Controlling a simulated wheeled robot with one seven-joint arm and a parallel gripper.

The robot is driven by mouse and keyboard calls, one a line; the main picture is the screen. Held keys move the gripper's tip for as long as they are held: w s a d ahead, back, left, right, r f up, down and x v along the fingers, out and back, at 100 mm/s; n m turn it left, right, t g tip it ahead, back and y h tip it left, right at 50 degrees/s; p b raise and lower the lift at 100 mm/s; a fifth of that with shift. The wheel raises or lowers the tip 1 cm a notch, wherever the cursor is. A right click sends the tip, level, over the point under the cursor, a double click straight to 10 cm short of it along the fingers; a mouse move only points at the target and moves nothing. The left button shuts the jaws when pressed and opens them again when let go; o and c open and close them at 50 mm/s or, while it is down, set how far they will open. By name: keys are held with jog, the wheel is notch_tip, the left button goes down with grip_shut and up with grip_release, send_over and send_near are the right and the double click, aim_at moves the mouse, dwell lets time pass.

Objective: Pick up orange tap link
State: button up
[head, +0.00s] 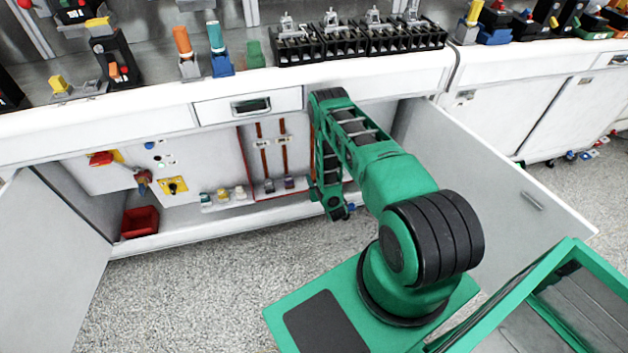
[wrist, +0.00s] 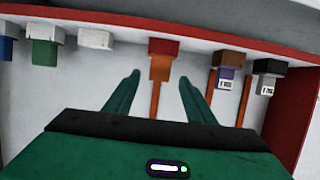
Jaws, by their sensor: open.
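In the wrist view an orange-red block (wrist: 161,47) with a narrower orange stem below it sits near the picture's middle; it looks like the orange tap link. My gripper (wrist: 157,80) is open, with one green finger on each side of the stem and visible gaps to both. Nothing is held. In the head view my gripper (head: 337,208) hangs low at the open cabinet's front, and my arm hides the link.
A purple-brown block (wrist: 229,66) and a black block (wrist: 266,72) with tags stand beside it. White (wrist: 95,39), green (wrist: 45,36) and blue blocks are on the other side. The open cabinet door (head: 490,165) is right of my arm.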

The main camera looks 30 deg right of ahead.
jog(key=shift+f+x, duration=0.15)
jog(key=shift+x, duration=1.15)
jog(key=shift+f+x, duration=0.15)
jog(key=shift+x, duration=1.15)
jog(key=shift+s, duration=0.15)
jog(key=c, duration=1.2)
